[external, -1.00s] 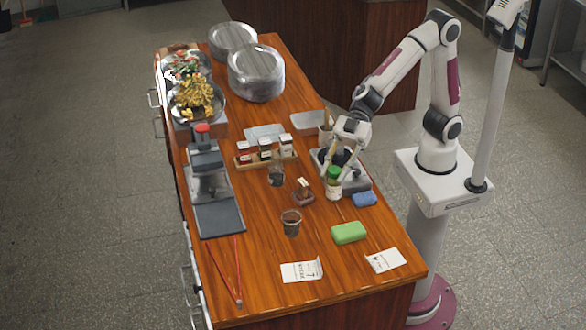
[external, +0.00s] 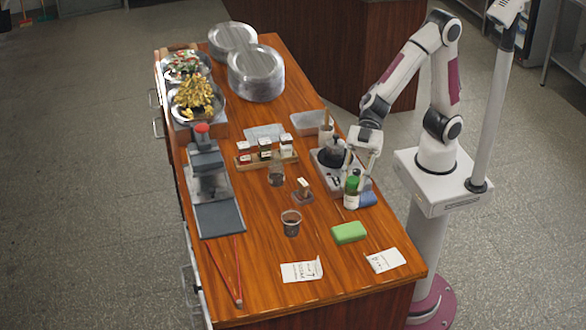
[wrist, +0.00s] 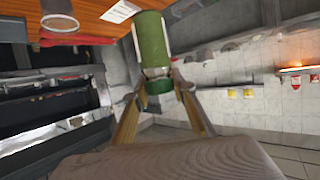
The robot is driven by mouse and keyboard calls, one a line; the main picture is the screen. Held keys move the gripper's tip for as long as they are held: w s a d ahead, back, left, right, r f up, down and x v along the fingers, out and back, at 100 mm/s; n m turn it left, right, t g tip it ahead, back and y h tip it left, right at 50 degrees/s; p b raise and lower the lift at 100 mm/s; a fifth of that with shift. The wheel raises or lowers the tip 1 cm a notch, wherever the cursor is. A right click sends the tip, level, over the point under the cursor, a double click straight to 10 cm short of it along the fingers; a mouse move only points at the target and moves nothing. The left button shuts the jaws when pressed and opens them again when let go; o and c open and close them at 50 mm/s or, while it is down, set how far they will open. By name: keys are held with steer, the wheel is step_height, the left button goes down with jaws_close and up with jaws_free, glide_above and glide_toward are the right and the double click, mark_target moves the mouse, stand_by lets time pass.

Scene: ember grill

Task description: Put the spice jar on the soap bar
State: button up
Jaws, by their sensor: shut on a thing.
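The spice jar (external: 351,199) has a green cap and a pale label; it is upright in the external view. My gripper (external: 357,174) is shut on it from above, near the cap. In the wrist view the jar (wrist: 152,42) shows green between my gripper's fingertips (wrist: 160,88). A green bar (external: 348,232), which looks like the soap bar, lies flat on the wooden counter, nearer the camera than the jar. The jar is apart from it and partly covers a small blue block (external: 368,199). The jar's height above the counter is hard to tell.
A grey stove-like unit with a dark pot (external: 334,152) stands behind the jar. A glass cup (external: 291,222) is left of the green bar, and a small brown item (external: 303,190) lies beyond it. Paper cards (external: 386,260) lie near the front edge. Bare counter surrounds the green bar.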

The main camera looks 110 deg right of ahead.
mark_target(351, 205)
steer(key=shift+f, duration=2.5)
steer(key=shift+f, duration=0.1)
steer(key=shift+f, duration=1.75)
steer(key=shift+f, duration=0.2)
steer(key=o, duration=1.1)
steer(key=shift+o, duration=0.2)
steer(key=shift+r, duration=0.2)
steer(key=shift+d+r, duration=0.1)
steer(key=shift+d, duration=0.05)
steer(key=v, duration=1.1)
steer(key=shift+s+d, duration=0.25)
